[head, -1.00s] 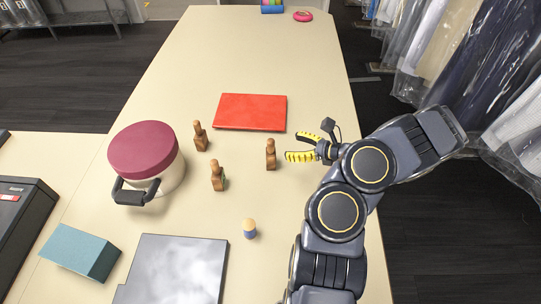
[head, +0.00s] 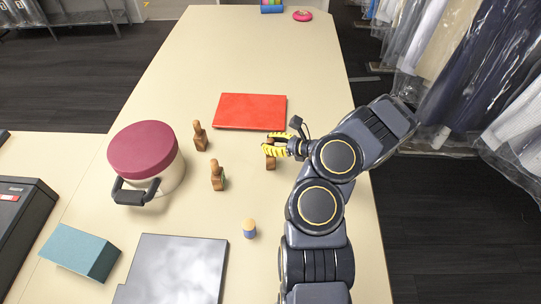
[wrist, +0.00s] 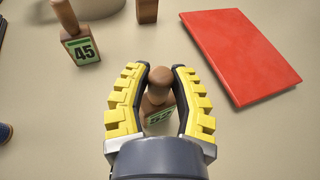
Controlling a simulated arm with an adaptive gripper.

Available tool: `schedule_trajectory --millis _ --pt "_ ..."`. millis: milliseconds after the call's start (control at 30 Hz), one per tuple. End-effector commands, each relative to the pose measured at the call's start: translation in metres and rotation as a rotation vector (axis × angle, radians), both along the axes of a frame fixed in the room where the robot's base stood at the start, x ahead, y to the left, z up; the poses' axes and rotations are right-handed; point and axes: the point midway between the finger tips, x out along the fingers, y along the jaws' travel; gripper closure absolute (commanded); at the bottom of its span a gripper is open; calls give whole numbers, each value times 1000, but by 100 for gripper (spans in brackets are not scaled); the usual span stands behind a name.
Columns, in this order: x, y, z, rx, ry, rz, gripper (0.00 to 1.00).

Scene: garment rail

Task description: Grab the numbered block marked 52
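The block marked 52 (wrist: 158,112) is brown and wooden, with a rounded knob on top and a green number label. In the wrist view it stands upright between the yellow fingers of my gripper (wrist: 156,68), which partly cover its sides. My gripper looks open around it, with a narrow gap beside the knob; contact lower down is hidden. In the head view my gripper (head: 269,143) covers the upper part of the block (head: 271,164).
A block marked 45 (wrist: 85,50) stands nearby, also in the head view (head: 217,177); another wooden block (head: 200,138) is behind it. A red board (head: 250,112) lies beyond. A lidded pot (head: 144,150), blue-and-wood peg (head: 249,229), grey panel (head: 178,268) and teal box (head: 80,251) lie around.

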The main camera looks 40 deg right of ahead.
Motion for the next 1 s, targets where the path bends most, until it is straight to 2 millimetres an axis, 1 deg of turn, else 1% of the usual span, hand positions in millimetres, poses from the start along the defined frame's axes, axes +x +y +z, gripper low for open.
schedule_trajectory --millis 400,567,733,800,867,1000 --pt "0 0 0 0 0 0 100" --pt "0 0 5 0 -1 0 100" --pt "0 0 23 0 -4 -1 100" --pt "0 -1 36 -3 -8 0 100" --pt "-9 5 47 3 -8 -5 100" --pt "-29 19 76 0 -7 -4 100"
